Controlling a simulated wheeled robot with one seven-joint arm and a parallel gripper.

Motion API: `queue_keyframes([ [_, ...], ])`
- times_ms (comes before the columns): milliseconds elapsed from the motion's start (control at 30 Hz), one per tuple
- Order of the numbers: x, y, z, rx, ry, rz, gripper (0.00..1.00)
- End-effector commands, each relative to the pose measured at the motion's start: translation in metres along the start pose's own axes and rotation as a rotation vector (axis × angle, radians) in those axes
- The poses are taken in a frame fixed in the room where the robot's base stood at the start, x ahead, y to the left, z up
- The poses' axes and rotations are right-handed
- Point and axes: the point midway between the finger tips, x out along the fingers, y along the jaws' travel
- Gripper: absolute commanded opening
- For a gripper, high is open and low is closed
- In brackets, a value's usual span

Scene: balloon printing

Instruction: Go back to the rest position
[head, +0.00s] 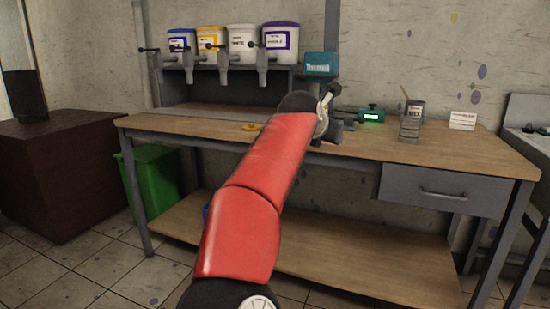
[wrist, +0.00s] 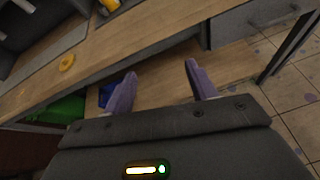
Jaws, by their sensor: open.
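My gripper (wrist: 160,68) is open in the wrist view, with two purple-grey fingers spread apart and nothing between them. The wooden lower shelf of the workbench shows beyond the fingers. In the head view my red arm reaches forward to the wooden workbench (head: 440,157) and largely hides the gripper.
Several paint buckets, one white-lidded (head: 242,40), stand over dispensers at the back. A teal box (head: 320,64), a lit green device (head: 371,115), a grey can (head: 411,125) and a white card (head: 462,121) are right of them. A green bin (head: 150,180) stands beneath the bench.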

Motion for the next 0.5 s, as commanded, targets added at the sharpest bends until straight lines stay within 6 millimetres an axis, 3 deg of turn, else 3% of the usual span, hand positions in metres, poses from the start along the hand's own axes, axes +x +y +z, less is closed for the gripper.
queue_keyframes([
  [267, 0.042, -0.041, 0.002, 0.312, 0.054, 0.144, 0.57],
  [500, 0.073, -0.104, 0.008, 0.801, 0.061, 0.267, 0.57],
])
